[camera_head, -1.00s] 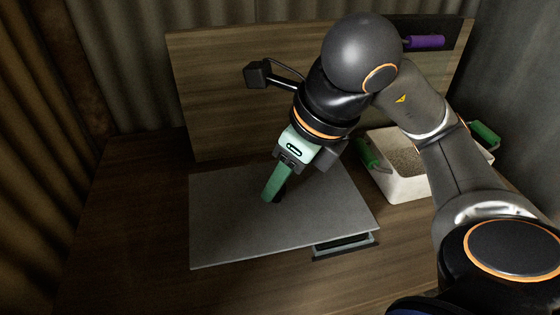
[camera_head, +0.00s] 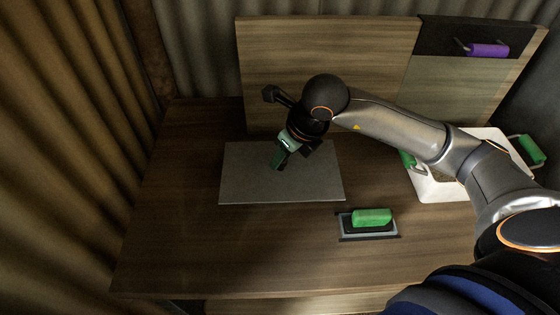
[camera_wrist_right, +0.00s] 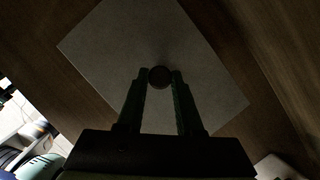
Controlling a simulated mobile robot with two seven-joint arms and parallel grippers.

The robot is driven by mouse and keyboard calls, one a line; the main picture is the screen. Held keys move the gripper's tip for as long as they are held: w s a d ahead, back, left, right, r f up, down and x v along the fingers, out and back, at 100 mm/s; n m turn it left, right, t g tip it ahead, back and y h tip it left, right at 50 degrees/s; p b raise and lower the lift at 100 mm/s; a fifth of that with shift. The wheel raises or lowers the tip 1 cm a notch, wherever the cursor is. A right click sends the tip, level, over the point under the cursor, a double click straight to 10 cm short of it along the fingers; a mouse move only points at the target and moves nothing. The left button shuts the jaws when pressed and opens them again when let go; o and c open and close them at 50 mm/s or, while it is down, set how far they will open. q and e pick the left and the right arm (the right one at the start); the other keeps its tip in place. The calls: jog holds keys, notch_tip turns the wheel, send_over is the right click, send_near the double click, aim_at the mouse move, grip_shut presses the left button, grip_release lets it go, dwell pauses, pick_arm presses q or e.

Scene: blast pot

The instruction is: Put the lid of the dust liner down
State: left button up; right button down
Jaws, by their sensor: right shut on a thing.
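The lid is a flat grey rectangular panel (camera_head: 250,180) on or just above the wooden table, and I cannot tell whether it touches. It also fills the middle of the right wrist view (camera_wrist_right: 115,40). My right gripper (camera_head: 279,166) points down at the lid's middle. In the right wrist view its green fingers (camera_wrist_right: 160,80) are shut on the lid's round dark knob (camera_wrist_right: 159,76). The gripper mostly hides the knob in the head view. No separate liner body shows. My left gripper is out of view.
A float with a green handle (camera_head: 372,217) lies on the table right of the lid. A white tub (camera_head: 447,190) with green handles stands further right, partly behind my arm. A wooden back panel (camera_head: 320,65) and a purple handle (camera_head: 487,50) are behind. The table's left side (camera_head: 170,220) is clear.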

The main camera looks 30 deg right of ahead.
aim_at(280, 167)
jog(key=shift+w+f, duration=0.5)
jog(key=shift+f, duration=0.05)
jog(key=shift+w+f+p, duration=0.2)
jog(key=shift+f+p, duration=0.2)
jog(key=shift+f, duration=1.3)
jog(key=shift+f, duration=0.2)
jog(key=c, duration=0.6)
grip_release()
jog(key=shift+o, duration=0.2)
jog(key=shift+r, duration=0.15)
jog(key=shift+r, duration=0.25)
jog(key=v, duration=1.1)
jog(key=shift+s+r, duration=0.25)
jog(key=shift+r, duration=0.05)
